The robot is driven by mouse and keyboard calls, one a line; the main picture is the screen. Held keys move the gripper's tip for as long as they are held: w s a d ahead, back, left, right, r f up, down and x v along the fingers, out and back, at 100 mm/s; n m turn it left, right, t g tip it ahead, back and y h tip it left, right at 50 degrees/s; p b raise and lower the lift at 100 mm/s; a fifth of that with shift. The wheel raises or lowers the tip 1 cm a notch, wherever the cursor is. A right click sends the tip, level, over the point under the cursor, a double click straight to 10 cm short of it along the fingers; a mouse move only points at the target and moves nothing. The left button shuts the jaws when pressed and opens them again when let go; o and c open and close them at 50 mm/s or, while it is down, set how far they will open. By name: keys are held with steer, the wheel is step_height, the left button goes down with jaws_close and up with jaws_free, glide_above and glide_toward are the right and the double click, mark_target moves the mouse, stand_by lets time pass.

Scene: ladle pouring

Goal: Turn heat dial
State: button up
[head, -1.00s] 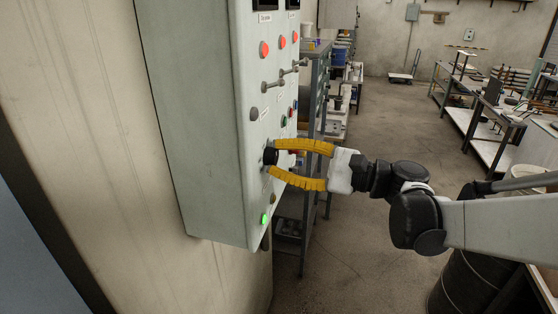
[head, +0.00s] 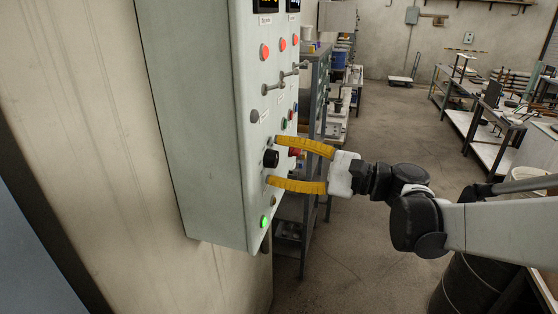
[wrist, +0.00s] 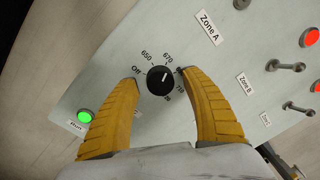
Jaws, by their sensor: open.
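The black heat dial (head: 271,158) sits on the side of the control panel facing right in the head view. The wrist view shows the dial (wrist: 160,80) face-on, with marks reading Off, 650 and 670 and further marks at the right partly hidden. Its white pointer line faces up and slightly right, roughly towards 670. My gripper (head: 273,162) is open, with one yellow finger above the dial and one below it in the head view. In the wrist view my gripper (wrist: 159,77) has a finger on each side of the dial, with gaps between.
The panel (head: 205,110) also carries red buttons (head: 264,52), toggle levers (wrist: 285,67) and a lit green button (wrist: 85,116) near the dial. A shelf rack (head: 316,100) stands behind the panel. Open floor (head: 375,120) lies to the right.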

steer(key=v, duration=1.2)
steer(key=s+a+f+n+h+b, duration=0.1)
steer(key=s+a+f+h+b, duration=0.2)
steer(key=f, duration=0.4)
steer(key=s+a+f+n+g+h+b, duration=0.1)
steer(key=f+h+b, duration=0.1)
steer(key=f+b, duration=0.35)
steer(key=s+a+f+n+h+b, duration=0.1)
steer(key=s+a+f+h+b, duration=0.15)
steer(key=f, duration=0.65)
steer(key=s+d+f+n+h+b, duration=0.3)
steer(key=d+f+n+h+b, duration=0.1)
steer(key=f, duration=0.4)
steer(key=s+d+f+n+t+h+b, duration=0.1)
steer(key=s+d+f+n+h+b, duration=0.2)
steer(key=f, duration=0.6)
steer(key=d+n+h+b, duration=0.1)
steer(key=d+h+b, duration=0.1)
steer(key=d+b, duration=0.1)
steer(key=shift+s+d+b, duration=0.25)
steer(key=shift+s+b, duration=0.15)
steer(key=shift+b, duration=0.2)
steer(key=shift+h, duration=0.25)
